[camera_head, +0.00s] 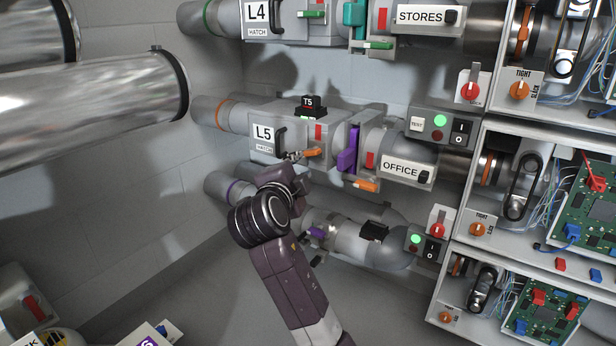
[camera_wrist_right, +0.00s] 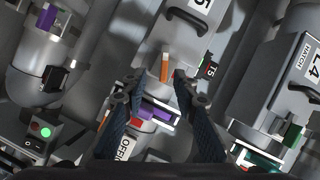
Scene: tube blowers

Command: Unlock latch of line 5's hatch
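The L5 unit (camera_head: 262,134) is a grey box on the middle pipe line, labelled "L5 HATCH", with a black handle (camera_head: 280,138). Its orange latch lever (camera_head: 312,152) sits at the lower front, just right of the handle. My right gripper (camera_head: 296,157) is at the left end of this latch. In the right wrist view the latch (camera_wrist_right: 165,67) shows between the two dark fingers of the open gripper (camera_wrist_right: 160,75). I cannot tell whether a finger touches it. My left gripper is not in view.
A second orange lever (camera_head: 362,185) sits below the purple gate (camera_head: 348,150). A black T5 block (camera_head: 311,105) stands on top of the L5 unit. The L4 unit (camera_head: 300,22) is above, and a lower pipe (camera_head: 345,238) runs below. Electronics shelves (camera_head: 535,180) are at the right.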

